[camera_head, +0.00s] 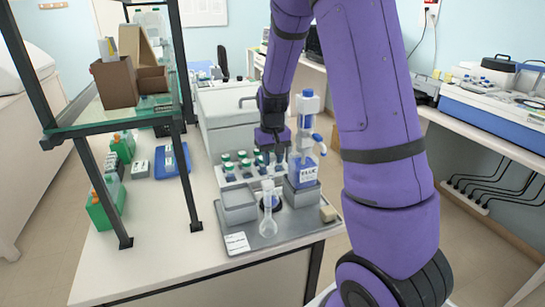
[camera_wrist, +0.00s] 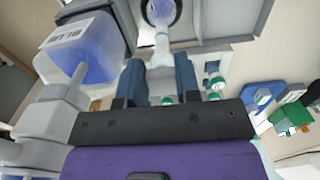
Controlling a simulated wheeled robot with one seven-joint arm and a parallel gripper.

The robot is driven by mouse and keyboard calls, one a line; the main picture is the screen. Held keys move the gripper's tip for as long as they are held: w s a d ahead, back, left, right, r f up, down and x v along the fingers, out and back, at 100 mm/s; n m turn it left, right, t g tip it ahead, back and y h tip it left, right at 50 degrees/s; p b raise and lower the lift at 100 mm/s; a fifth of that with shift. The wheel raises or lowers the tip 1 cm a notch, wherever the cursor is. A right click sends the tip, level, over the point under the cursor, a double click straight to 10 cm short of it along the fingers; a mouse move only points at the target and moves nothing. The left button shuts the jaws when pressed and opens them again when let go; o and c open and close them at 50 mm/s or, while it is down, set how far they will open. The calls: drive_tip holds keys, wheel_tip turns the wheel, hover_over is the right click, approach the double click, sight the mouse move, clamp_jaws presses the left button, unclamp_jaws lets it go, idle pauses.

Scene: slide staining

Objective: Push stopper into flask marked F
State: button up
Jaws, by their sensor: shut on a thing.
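My gripper (camera_head: 271,160) points down, just above and behind the flask neck. In the wrist view, its two dark blue fingers (camera_wrist: 160,82) are shut on a pale stopper (camera_wrist: 162,72), in line with the neck. I cannot tell how deep the stopper sits.
A bottle with blue liquid (camera_head: 304,170) stands close on the right of my gripper. Several green-capped vials (camera_head: 243,162) are in a rack on the left. The grey tray (camera_head: 285,232) carries blocks and a white label. A glass shelf stands on the left.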

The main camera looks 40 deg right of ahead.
drive_tip(key=o, duration=1.4)
drive_tip(key=shift+o, duration=0.2)
drive_tip(key=shift+r, duration=0.1)
drive_tip(key=shift+r, duration=2.9)
clamp_jaws()
